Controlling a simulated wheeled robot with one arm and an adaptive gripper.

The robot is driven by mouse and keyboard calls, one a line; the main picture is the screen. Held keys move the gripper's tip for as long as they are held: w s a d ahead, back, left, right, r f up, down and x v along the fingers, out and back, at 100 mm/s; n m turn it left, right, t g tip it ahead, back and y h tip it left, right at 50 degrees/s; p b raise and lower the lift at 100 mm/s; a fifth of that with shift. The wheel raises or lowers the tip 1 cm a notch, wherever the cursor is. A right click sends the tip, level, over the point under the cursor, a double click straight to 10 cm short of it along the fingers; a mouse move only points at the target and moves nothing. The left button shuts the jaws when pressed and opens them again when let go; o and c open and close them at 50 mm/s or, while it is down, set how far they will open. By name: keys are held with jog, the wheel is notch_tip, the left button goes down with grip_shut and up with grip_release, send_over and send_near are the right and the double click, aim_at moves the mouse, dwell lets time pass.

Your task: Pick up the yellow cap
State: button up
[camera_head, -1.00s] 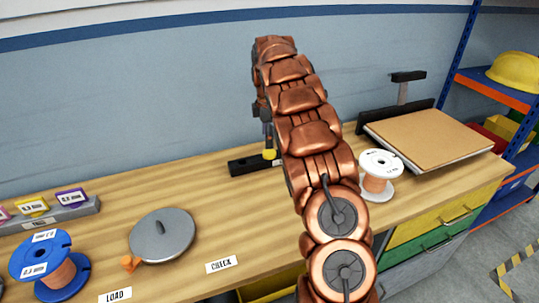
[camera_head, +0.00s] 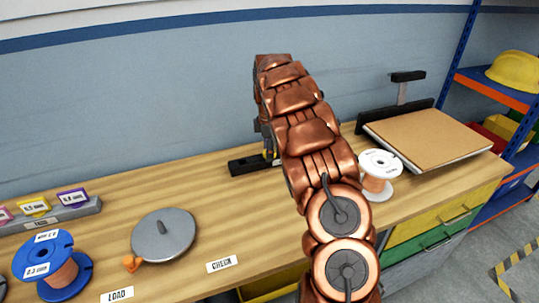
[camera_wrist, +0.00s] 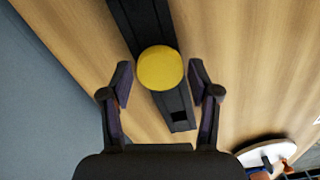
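The yellow cap (camera_wrist: 160,68) shows in the wrist view as a round top over a black bar (camera_wrist: 178,112). My gripper (camera_wrist: 160,79) is open, with one finger on each side of the cap and a visible gap at both sides. I cannot tell how far above the cap the fingertips are. In the head view the black bar (camera_head: 240,165) lies on the bench, and the cap is mostly hidden behind my gripper and arm.
A white spool (camera_head: 380,162) stands right of my arm, by a brown board (camera_head: 428,137). A grey disc (camera_head: 163,236) and a blue spool (camera_head: 47,262) are on the left. A grey rack (camera_head: 50,216) holds coloured tags. The wooden bench between disc and bar is clear.

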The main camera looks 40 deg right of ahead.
jog(key=c, duration=0.6)
jog(key=shift+r, duration=0.1)
jog(key=shift+r+b, duration=0.35)
jog(key=shift+r, duration=1.35)
jog(key=shift+s+a+r+b, duration=0.25)
jog(key=shift+s+a+b, duration=0.15)
jog(key=shift+s+a, duration=1.5)
jog(key=shift+s+a+r+b, duration=0.2)
jog(key=shift+s+a+b, duration=0.2)
jog(key=shift+s+a, duration=1.5)
jog(key=shift+s+a+r+b, duration=0.25)
jog(key=shift+s+a+b, duration=0.15)
jog(key=shift+s+a, duration=1.45)
